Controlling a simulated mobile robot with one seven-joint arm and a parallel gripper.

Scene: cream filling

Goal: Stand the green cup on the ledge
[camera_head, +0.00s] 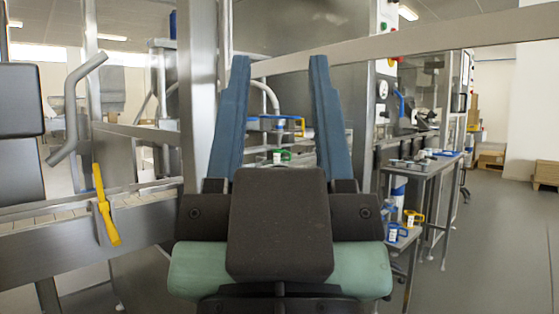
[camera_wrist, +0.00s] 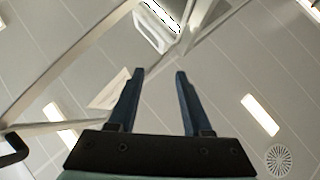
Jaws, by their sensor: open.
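My gripper (camera_head: 279,62) is open and empty, its two blue fingers pointing up and spread apart. In the wrist view my gripper (camera_wrist: 160,72) has only ceiling between and beyond its fingers. A small green-handled cup (camera_head: 282,156) shows in the head view, well beyond my gripper and framed between the fingers. It is white-bodied or labelled white, and its lower part is hidden behind my gripper. I cannot tell which surface is the ledge.
A steel conveyor frame (camera_head: 70,240) with a yellow handle (camera_head: 104,205) stands close on the left. At the right, a steel cart (camera_head: 425,170) has a blue-handled cup (camera_head: 396,233) and a yellow-handled cup (camera_head: 413,218) on its lower shelf. The floor (camera_head: 495,250) at the right is clear.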

